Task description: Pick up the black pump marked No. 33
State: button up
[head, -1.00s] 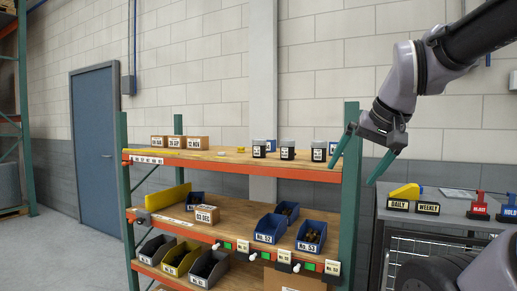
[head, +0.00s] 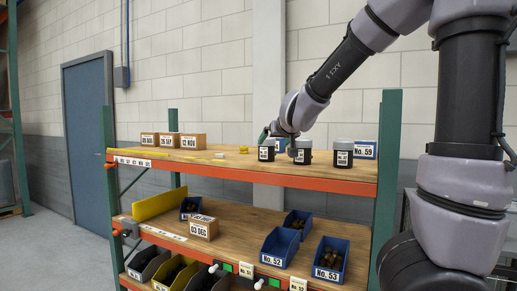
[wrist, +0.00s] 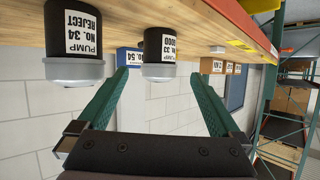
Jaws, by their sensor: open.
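The black pump No. 33 (wrist: 160,52), labelled GOOD, has a grey cap and stands on the top shelf; the wrist view shows it upside down. It matches the leftmost of the three black pumps in the head view (head: 267,151), where its label is too small to read. My gripper (wrist: 160,74) is open and empty, its green fingers on either side of this pump in the wrist picture. In the head view my gripper (head: 280,137) is at cap height by the pump. I cannot tell whether the fingertips reach around it.
Pump No. 34 (wrist: 78,45), marked REJECT, stands close beside, just outside one finger. Another black pump (head: 344,154) is further right. A blue bin No. 54 (wrist: 130,57) is behind. Date boxes (head: 187,141) stand left; a yellow piece (head: 244,149) lies between.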

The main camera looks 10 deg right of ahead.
aim_at(266, 147)
jog(key=shift+w+a+h, duration=0.25)
jog(key=shift+w+h, duration=0.05)
jog(key=shift+w, duration=0.6)
jog(key=shift+r+x, duration=0.1)
jog(key=shift+x, duration=2.55)
jog(key=shift+r+x, duration=0.15)
jog(key=shift+x, duration=2.45)
jog(key=shift+w, duration=0.1)
jog(key=shift+c, duration=0.3)
grip_shut()
